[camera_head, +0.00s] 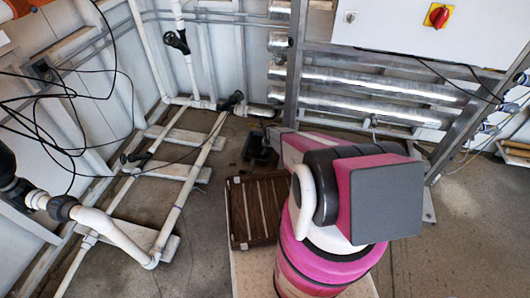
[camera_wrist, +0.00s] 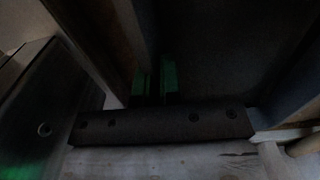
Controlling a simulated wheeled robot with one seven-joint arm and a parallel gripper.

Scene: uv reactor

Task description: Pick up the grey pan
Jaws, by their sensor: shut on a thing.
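A dark grey container, which I take to be the grey pan (camera_head: 255,148), sits at the far end of my arm in the head view, behind the brown slatted pallet and partly hidden by the arm. In the wrist view my gripper (camera_wrist: 155,82) shows two green finger pads close together, with a thin dark edge between them. A broad dark surface, apparently the pan (camera_wrist: 205,50), lies to the right of the pads. My gripper is shut on that edge. The wrist picture is very dark, and whether the pan is off the floor cannot be told.
The brown slatted pallet (camera_head: 258,208) is left of my arm. White pipes (camera_head: 182,195) run low on the left over pale floor plates. A metal frame with silver pipes (camera_head: 380,82) stands behind. Bare concrete floor (camera_head: 470,205) is open at the right.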

